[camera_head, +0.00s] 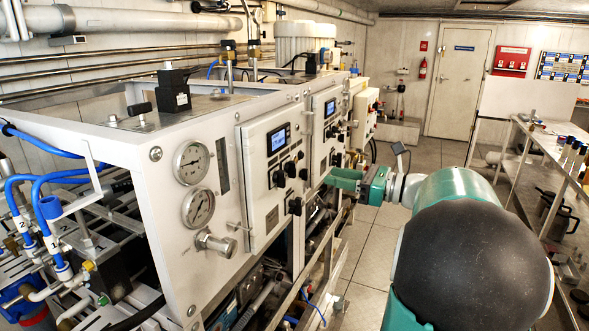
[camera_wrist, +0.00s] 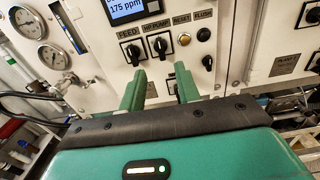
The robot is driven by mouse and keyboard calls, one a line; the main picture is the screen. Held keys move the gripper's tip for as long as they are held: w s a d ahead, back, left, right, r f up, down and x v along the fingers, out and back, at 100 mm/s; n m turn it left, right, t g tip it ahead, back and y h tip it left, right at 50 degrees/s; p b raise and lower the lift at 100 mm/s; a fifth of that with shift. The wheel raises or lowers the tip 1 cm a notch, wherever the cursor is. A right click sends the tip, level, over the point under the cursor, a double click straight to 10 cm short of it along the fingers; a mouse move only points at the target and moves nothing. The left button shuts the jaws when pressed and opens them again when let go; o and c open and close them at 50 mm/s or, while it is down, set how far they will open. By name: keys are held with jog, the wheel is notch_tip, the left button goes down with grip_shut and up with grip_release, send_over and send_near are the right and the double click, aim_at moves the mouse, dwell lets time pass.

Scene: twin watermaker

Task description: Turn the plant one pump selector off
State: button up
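In the wrist view a light control panel (camera_wrist: 105,62) carries a black FEED selector (camera_wrist: 132,51) and a black HP PUMP selector (camera_wrist: 161,45). A further black knob (camera_wrist: 208,61) sits lower right on it; I cannot read a label for it. Another selector (camera_wrist: 315,66) shows at the right edge beside a small label (camera_wrist: 286,64) that seems to begin with PLANT. My gripper (camera_wrist: 160,70) is open and empty, its green fingers below the FEED and HP PUMP selectors. In the head view my gripper (camera_head: 345,180) points left toward the panels; contact is not visible.
The panel has a lit display (camera_wrist: 125,8), a RESET button (camera_wrist: 184,39) and a FLUSH button (camera_wrist: 204,35). Pressure gauges (camera_head: 193,163) and a protruding valve (camera_head: 215,242) stand left of it. A bench (camera_head: 545,150) lines the right; open floor (camera_head: 375,250) runs between.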

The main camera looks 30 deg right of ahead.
aim_at(291, 170)
jog(key=x, duration=1)
jog(key=shift+c, duration=0.2)
jog(key=c, duration=0.6)
